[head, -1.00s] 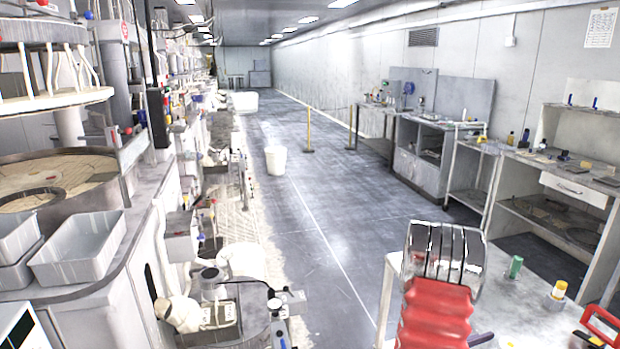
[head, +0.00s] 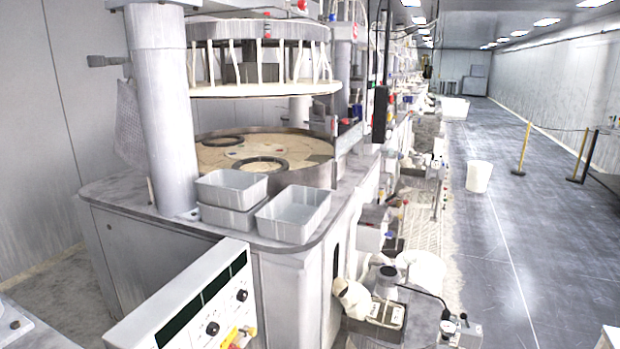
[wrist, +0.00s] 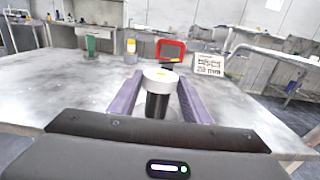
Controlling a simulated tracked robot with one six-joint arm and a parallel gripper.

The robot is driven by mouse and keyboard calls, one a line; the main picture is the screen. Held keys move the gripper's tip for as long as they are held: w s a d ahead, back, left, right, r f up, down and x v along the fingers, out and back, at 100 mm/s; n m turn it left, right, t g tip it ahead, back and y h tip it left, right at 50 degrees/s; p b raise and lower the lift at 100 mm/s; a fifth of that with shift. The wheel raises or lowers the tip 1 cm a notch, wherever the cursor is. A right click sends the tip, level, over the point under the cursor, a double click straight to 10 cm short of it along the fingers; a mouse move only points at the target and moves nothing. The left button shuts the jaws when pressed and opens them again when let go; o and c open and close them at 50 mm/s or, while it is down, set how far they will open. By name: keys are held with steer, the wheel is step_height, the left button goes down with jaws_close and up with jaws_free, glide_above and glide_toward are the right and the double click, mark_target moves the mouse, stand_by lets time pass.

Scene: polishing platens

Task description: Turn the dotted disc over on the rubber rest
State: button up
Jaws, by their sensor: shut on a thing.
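In the wrist view a small pale disc (wrist: 160,75) with a yellow mark on its top face lies flat between the two purple fingers of my gripper (wrist: 160,83). The fingers touch it from left and right. A black upright cylinder (wrist: 158,106), seemingly the rubber rest, stands directly below the disc between the fingers. I cannot tell whether disc and cylinder touch. The disc's underside is hidden. The head view shows neither the disc, the rest nor my gripper.
In the wrist view a green container (wrist: 92,43), a yellow-capped bottle (wrist: 131,52), a red-framed item (wrist: 170,51) and a small sign (wrist: 208,66) stand farther back on the grey table (wrist: 60,95). In the head view grey bins (head: 293,213) stand by a polishing machine (head: 265,160).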

steer(key=shift+c, duration=1.4)
steer(key=shift+r, duration=3.5)
steer(key=w+a+f+n+t, duration=0.2)
steer(key=w+a+n+t, duration=0.15)
steer(key=w+a, duration=0.55)
steer(key=w+a+f+n+t, duration=0.2)
steer(key=w+a+t, duration=0.25)
steer(key=w, duration=0.75)
steer(key=w+a+f+n+t, duration=0.2)
steer(key=w+a+t, duration=0.3)
steer(key=w, duration=0.6)
steer(key=w+a+f+n+t+y, duration=0.2)
steer(key=w+a+n+t, duration=0.1)
steer(key=a, duration=1)
steer(key=w+a+f+n+t+y, duration=0.2)
steer(key=w+a+n+t+y, duration=0.1)
steer(key=a, duration=1)
steer(key=w+a+f+n+t+y, duration=0.2)
steer(key=w+a, duration=0.3)
steer(key=a, duration=0.8)
steer(key=shift+w+a+f+n+t+y, duration=0.25)
steer(key=shift+n+t+y, duration=0.15)
steer(key=shift+n+t, duration=0.4)
steer(key=shift+s, duration=0.2)
